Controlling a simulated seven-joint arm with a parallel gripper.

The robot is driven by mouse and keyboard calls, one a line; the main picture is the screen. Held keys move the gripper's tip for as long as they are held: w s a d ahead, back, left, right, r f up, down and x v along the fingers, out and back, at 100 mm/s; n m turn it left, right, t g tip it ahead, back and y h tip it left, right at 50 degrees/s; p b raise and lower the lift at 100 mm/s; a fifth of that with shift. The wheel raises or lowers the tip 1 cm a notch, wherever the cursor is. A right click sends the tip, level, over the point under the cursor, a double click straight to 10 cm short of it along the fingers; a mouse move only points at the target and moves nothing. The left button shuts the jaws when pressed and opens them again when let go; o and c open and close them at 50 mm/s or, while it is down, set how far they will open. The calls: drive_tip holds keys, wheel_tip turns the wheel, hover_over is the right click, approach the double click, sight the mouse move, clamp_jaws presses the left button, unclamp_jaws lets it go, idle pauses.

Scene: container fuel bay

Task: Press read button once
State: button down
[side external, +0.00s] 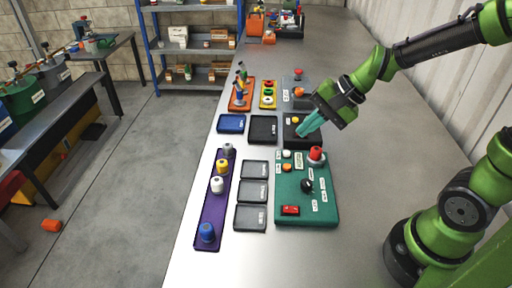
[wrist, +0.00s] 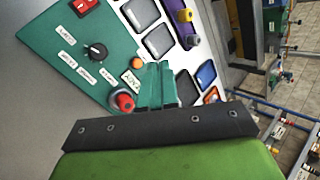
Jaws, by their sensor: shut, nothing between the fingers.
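The green control panel (side external: 325,212) lies flat on the bench and also shows at upper left in the wrist view (wrist: 60,30). It carries an orange button (side external: 286,167), a red mushroom button (side external: 316,153), a black knob (side external: 307,185) and a red switch (side external: 290,210). A black box (side external: 290,138) with a yellow-orange button (side external: 295,120) stands just behind the panel.
Grey trays (side external: 250,192) and a purple strip (side external: 203,238) with several knobs lie left of the panel. Blue (side external: 231,123) and black (side external: 263,130) trays lie behind. A grey box (side external: 288,103) with buttons stands farther back. The bench is bare on the right.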

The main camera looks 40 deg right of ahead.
sight(290, 153)
drive_tip(key=w+d+f+m+t, duration=0.2)
drive_tip(key=w+d+m, duration=0.2)
drive_tip(key=w+m, duration=0.3)
drive_tip(key=shift+w+f+m+h, duration=0.35)
drive_tip(key=shift+m+h, duration=0.05)
drive_tip(key=shift+m, duration=0.5)
drive_tip(key=shift+d+f, duration=0.1)
drive_tip(key=shift+f, duration=4.35)
drive_tip(key=shift+f, duration=0.4)
